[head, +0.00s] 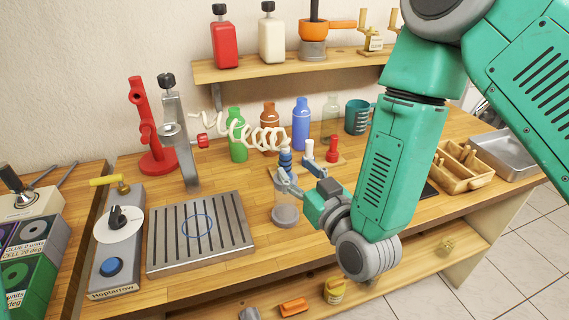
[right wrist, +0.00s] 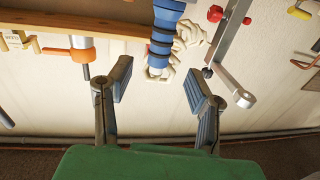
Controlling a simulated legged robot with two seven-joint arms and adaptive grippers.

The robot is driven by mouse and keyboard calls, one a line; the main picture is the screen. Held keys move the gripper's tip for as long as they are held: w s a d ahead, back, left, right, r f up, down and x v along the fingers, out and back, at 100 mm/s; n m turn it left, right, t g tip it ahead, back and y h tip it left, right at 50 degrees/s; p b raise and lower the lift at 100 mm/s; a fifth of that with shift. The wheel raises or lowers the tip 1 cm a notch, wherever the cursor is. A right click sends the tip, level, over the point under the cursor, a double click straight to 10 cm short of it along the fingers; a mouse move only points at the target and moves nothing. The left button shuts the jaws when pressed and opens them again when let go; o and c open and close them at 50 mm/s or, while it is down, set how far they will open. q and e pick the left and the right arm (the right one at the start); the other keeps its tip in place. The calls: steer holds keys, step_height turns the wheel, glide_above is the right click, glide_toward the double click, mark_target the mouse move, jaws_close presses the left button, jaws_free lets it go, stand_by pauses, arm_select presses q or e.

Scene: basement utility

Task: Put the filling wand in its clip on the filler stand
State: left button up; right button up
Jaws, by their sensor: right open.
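The filling wand, blue and ribbed, shows in the head view (head: 285,157) at the end of a white coiled hose (head: 255,135). In the right wrist view the wand (right wrist: 162,42) appears between and beyond the two finger tips. My right gripper (head: 297,174) is open beside the wand, above a clear jar; it also shows in the wrist view (right wrist: 157,88). I cannot tell whether a finger touches the wand. The grey filler stand (head: 184,145) rises behind the slatted tray, with a red part (head: 203,140) at its side. I cannot make out the clip surely. My left gripper is out of view.
The clear jar (head: 285,213) stands under the gripper. Green (head: 237,146), orange (head: 269,133) and blue (head: 300,130) bottles stand behind the hose. A slatted metal tray (head: 165,262) and control box (head: 108,268) lie left. A red press (head: 152,130) stands behind. A wooden caddy (head: 455,182) is right.

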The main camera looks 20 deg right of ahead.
mark_target(288, 160)
steer(key=shift+w+a, duration=0.25)
steer(key=shift+w, duration=0.4)
steer(key=w, duration=0.1)
steer(key=w+p, duration=0.1)
steer(key=w, duration=0.2)
steer(key=shift+w+a+r+p, duration=0.1)
steer(key=shift+w+a+p, duration=0.15)
steer(key=shift+p, duration=0.15)
steer(key=shift+w, duration=0.25)
steer(key=shift+s, duration=0.1)
jaws_close()
